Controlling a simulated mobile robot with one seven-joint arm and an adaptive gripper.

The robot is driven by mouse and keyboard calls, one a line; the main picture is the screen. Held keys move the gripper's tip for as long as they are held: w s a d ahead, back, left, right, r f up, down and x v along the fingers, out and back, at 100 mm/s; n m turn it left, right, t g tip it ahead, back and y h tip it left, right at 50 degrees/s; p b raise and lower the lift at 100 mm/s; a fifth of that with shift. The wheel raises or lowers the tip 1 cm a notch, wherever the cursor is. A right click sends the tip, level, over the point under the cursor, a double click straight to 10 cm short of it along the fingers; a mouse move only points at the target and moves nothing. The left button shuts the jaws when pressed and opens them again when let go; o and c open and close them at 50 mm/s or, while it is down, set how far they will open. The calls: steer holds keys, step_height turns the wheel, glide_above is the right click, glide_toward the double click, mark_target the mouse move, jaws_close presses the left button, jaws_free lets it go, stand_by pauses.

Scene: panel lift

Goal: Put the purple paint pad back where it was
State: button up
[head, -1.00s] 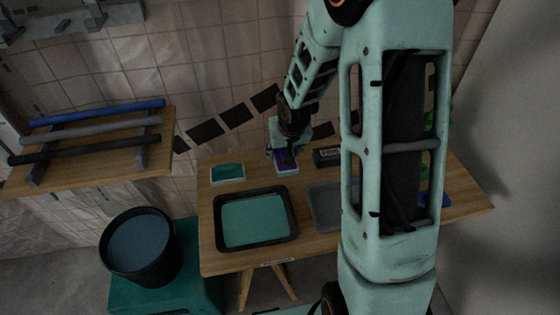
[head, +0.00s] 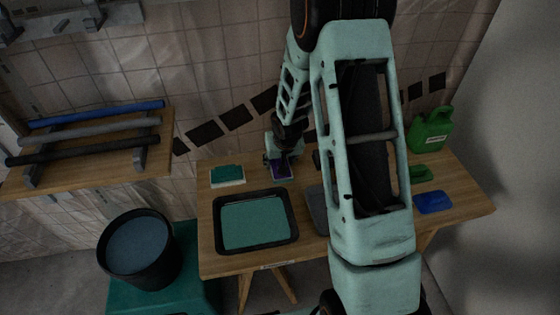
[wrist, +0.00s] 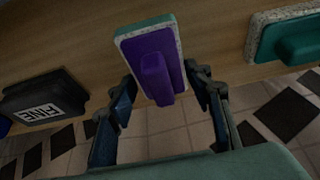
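The purple paint pad (head: 281,172) lies near the back edge of the wooden table, right of the teal paint pad (head: 228,174). In the wrist view the purple pad (wrist: 157,62) shows its raised handle and speckled light rim. My gripper (head: 279,158) is over the purple pad in the head view. In the wrist view my gripper (wrist: 160,80) has its fingers spread on both sides of the handle, with gaps visible. The teal pad (wrist: 288,38) also shows at the right there. I cannot tell how far my fingertips are above the table.
A black tray of teal paint (head: 255,220) sits on the table (head: 215,260) in front of the pads. A black box marked FINE (wrist: 42,104) is beside the purple pad. A green jug (head: 430,130) and a blue pad (head: 434,202) are at right. A bucket (head: 140,248) stands left.

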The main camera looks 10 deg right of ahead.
steer(key=o, duration=0.5)
steer(key=shift+c, duration=0.2)
steer(key=p+v, duration=0.1)
steer(key=v, duration=1.1)
steer(key=shift+p, duration=0.35)
steer(key=shift+r, duration=0.1)
